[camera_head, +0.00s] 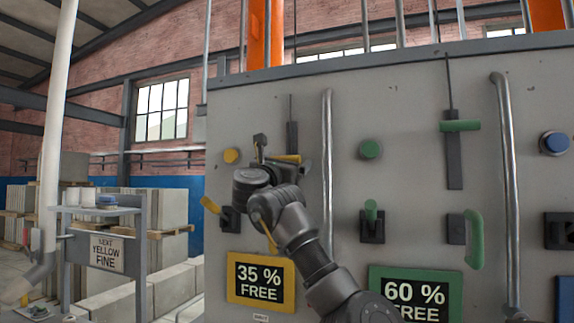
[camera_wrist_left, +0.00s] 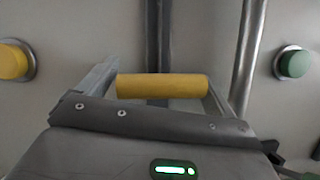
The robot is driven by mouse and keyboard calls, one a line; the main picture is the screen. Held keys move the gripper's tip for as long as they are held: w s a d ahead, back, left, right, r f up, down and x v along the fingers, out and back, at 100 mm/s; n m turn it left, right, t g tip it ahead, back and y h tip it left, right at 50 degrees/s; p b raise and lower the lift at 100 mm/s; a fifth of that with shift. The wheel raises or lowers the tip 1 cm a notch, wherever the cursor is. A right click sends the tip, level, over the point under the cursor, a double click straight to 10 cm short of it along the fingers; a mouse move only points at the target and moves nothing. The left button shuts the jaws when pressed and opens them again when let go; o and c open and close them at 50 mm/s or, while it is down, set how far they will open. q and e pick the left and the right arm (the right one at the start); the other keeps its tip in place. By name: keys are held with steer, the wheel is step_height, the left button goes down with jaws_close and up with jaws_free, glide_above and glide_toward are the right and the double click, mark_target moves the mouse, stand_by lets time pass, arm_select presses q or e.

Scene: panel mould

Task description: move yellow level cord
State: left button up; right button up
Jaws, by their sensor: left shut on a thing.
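The yellow level cord's handle (camera_head: 287,158) is a short horizontal yellow bar. It hangs in front of a dark vertical slot strip (camera_head: 292,136) on the grey panel, with a thin cord above it. In the left wrist view the yellow handle (camera_wrist_left: 162,86) lies crosswise between my fingers. My left gripper (camera_head: 283,164) is at the handle and shut on it; the wrist partly covers the handle's left end in the head view. The left gripper's fingers also show in the left wrist view (camera_wrist_left: 160,90). My right gripper is not in view.
Left of the handle are a yellow button (camera_head: 231,156) and a yellow lever (camera_head: 210,205). A metal pipe (camera_head: 327,150) stands close on the right, with a green button (camera_head: 370,149) beyond. A yellow sign (camera_head: 261,281) reads "35 % FREE"; a stand's card (camera_head: 106,253) reads "NEXT YELLOW FINE".

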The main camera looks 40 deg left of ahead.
arm_select(q)
steer(key=shift+f, duration=0.2)
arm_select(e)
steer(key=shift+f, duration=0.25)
arm_select(q)
steer(key=o, duration=1.1)
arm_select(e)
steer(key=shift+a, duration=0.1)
arm_select(q)
steer(key=shift+s, duration=0.1)
steer(key=shift+s+f, duration=0.25)
steer(key=shift+s, duration=0.1)
steer(key=b+v, duration=0.3)
steer(key=v, duration=0.6)
steer(key=shift+s+d, duration=0.15)
steer(key=shift+s, duration=0.2)
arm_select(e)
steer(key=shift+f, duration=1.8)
arm_select(q)
steer(key=shift+f, duration=0.1)
